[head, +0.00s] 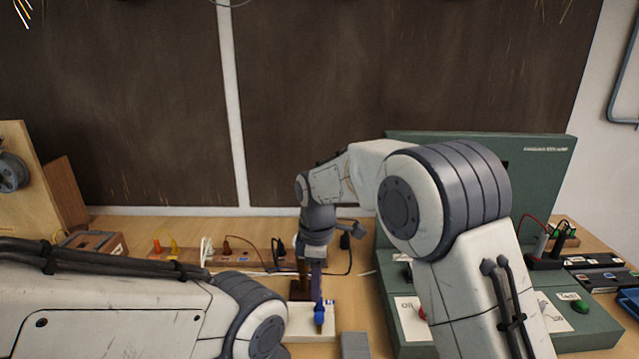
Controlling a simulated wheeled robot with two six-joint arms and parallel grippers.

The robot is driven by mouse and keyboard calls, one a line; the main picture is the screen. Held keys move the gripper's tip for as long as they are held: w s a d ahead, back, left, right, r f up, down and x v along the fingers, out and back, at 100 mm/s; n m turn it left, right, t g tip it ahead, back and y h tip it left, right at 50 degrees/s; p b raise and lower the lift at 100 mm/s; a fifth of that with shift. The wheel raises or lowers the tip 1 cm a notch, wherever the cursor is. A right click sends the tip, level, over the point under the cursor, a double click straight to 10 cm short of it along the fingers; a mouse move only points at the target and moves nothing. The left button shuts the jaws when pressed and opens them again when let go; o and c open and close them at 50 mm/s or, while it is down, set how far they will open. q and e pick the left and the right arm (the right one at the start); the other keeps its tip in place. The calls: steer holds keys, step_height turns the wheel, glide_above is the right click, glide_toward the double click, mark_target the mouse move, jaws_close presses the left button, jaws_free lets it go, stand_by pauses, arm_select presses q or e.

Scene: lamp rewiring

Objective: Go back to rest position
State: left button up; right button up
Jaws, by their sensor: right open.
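My right arm reaches in from the lower right and bends over the workbench. Its gripper (311,284) points down at the middle of the bench, above or just behind a small white block (306,322). A small blue part (320,313) shows at the block, just below the fingertips; I cannot tell whether they touch it. The jaws are open. My left arm lies across the lower left, and its gripper is out of view.
A green test panel (545,175) with a green button (580,306) stands at the right, partly behind my right arm. A wooden strip with plugs and cables (190,255) runs along the back. A wooden board with a reel (12,172) stands at the far left.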

steer(key=s+r+m, duration=0.2)
steer(key=s, duration=0.5)
steer(key=s+r+m, duration=0.2)
steer(key=s+r, duration=0.1)
steer(key=s, duration=0.4)
steer(key=s+d+f+m, duration=0.1)
steer(key=s+d+m, duration=0.1)
steer(key=s, duration=0.6)
steer(key=s+d+f+m+y, duration=0.1)
steer(key=s+d+m, duration=0.2)
steer(key=s, duration=0.5)
steer(key=shift+d+f+m, duration=0.15)
steer(key=shift+d+m, duration=0.05)
steer(key=shift+m, duration=0.3)
